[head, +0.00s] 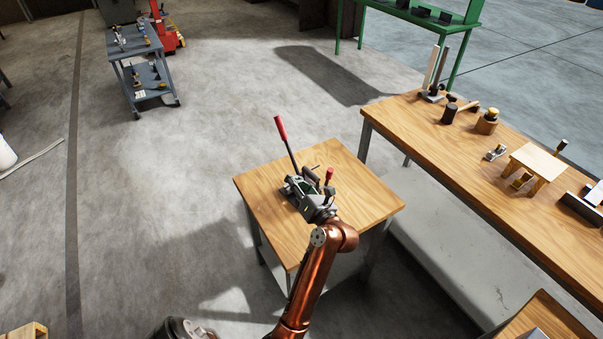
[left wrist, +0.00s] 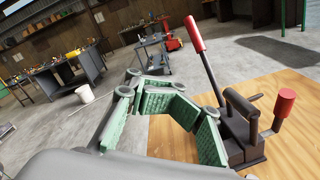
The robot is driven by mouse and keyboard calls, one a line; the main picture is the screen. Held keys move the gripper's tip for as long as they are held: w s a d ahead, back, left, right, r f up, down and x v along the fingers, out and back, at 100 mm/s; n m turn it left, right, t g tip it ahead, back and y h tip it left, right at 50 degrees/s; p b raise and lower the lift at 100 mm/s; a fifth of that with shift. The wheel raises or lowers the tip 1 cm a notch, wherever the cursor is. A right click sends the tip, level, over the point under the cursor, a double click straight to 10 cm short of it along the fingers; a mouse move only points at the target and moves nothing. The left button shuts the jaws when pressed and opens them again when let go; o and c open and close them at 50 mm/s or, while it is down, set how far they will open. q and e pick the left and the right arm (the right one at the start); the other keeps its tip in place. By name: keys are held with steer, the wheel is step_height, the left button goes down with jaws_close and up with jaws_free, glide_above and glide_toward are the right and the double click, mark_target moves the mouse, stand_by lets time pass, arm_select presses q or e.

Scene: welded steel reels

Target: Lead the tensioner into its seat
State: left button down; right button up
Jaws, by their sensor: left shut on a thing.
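The tensioner (head: 281,128) has a dark grey body, a long lever with a red grip and a shorter post with a red knob. It is at the small wood-topped table, its lever leaning up and to the left. The left wrist view shows its body and grey handle (left wrist: 243,108) at right. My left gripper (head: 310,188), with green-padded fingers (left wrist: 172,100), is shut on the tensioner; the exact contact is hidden. I cannot make out the seat, nor whether the tensioner's base touches the wood. My right gripper is out of view.
The small table (head: 345,172) has bare wood around the tensioner. A long workbench (head: 455,165) at right carries a hammer, blocks and a small wooden stand. A grey cart (head: 137,53) stands far left and a green-framed table (head: 415,12) at the back. The left floor is open.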

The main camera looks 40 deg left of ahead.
arm_select(q)
steer(key=shift+s+r, duration=0.2)
steer(key=shift+s, duration=0.4)
steer(key=shift+s+r, duration=0.2)
steer(key=shift+s, duration=0.35)
steer(key=c, duration=0.6)
jaws_free()
steer(key=shift+r, duration=0.1)
steer(key=shift+o, duration=0.2)
steer(key=shift+a+r, duration=0.1)
